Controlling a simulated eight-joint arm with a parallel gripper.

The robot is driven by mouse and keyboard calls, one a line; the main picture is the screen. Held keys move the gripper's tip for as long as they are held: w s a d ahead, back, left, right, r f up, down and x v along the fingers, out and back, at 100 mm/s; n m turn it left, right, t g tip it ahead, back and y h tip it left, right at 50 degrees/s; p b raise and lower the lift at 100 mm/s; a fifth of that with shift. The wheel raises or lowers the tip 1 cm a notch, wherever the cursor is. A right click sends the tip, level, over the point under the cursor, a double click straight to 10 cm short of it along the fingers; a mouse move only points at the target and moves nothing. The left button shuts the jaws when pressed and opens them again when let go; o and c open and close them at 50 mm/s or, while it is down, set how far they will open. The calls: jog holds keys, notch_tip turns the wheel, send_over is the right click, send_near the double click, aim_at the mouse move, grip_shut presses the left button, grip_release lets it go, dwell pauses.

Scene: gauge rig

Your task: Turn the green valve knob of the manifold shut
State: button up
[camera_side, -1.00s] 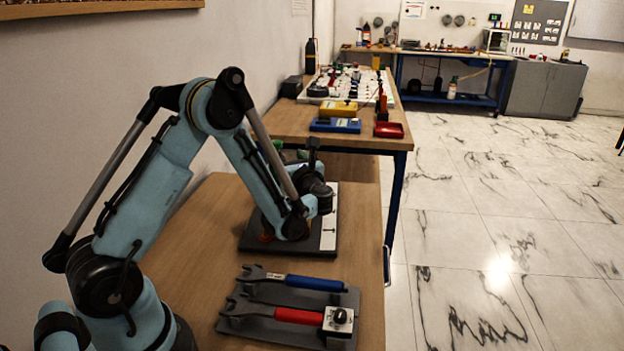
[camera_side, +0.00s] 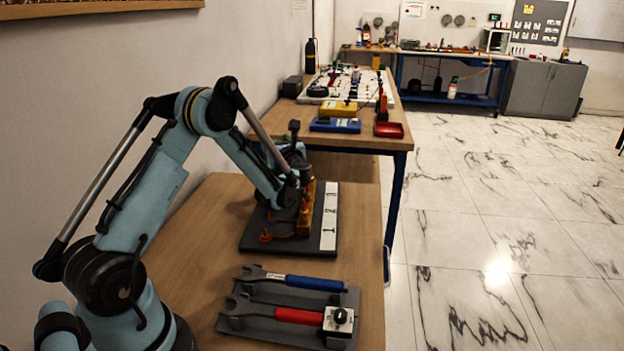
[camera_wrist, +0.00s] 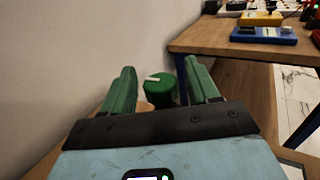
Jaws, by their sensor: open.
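The green valve knob (camera_wrist: 160,90) with a white mark on top shows in the wrist view. My gripper (camera_wrist: 162,80) is open, with one green finger on each side of the knob in the picture. There is a gap to the right finger; I cannot tell whether the fingers are level with the knob. In the side view the brass-coloured manifold (camera_side: 305,212) stands on a dark base plate (camera_side: 290,246) beside a white strip (camera_side: 329,218) numbered 1, 2, 3. My wrist hides the manifold's far part, the knob and my fingertips there.
A grey tray (camera_side: 262,326) in front holds a blue-handled wrench (camera_side: 305,282), a red-handled wrench (camera_side: 298,316) and a small block with a black knob (camera_side: 339,318). A wall runs along the left. A second table (camera_side: 365,142) with instruments stands behind.

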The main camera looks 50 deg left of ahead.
jog(key=c, duration=0.9)
jog(key=shift+c, duration=0.2)
jog(key=shift+m+t, duration=0.3)
jog(key=shift+t, duration=0.1)
jog(key=m+t+h, duration=0.1)
jog(key=t, duration=0.1)
jog(key=m+t+h, duration=0.1)
jog(key=m+t, duration=0.1)
jog(key=t, duration=0.1)
jog(key=shift+s+m+h, duration=0.1)
jog(key=shift+m+h, duration=0.2)
jog(key=m+t+h, duration=0.4)
jog(key=h, duration=0.1)
jog(key=shift+a+t, duration=0.1)
jog(key=shift+t, duration=0.3)
jog(key=m+t+h, duration=0.1)
jog(key=m+h, duration=0.1)
jog(key=h, duration=0.1)
jog(key=m+t+h, duration=0.1)
jog(key=m+h, duration=0.2)
jog(key=shift+t+h, duration=0.3)
jog(key=shift+t, duration=0.1)
jog(key=shift+m+h, duration=1.15)
jog(key=shift+h, duration=0.65)
jog(key=shift+m+h, duration=1.15)
jog(key=shift+h, duration=0.95)
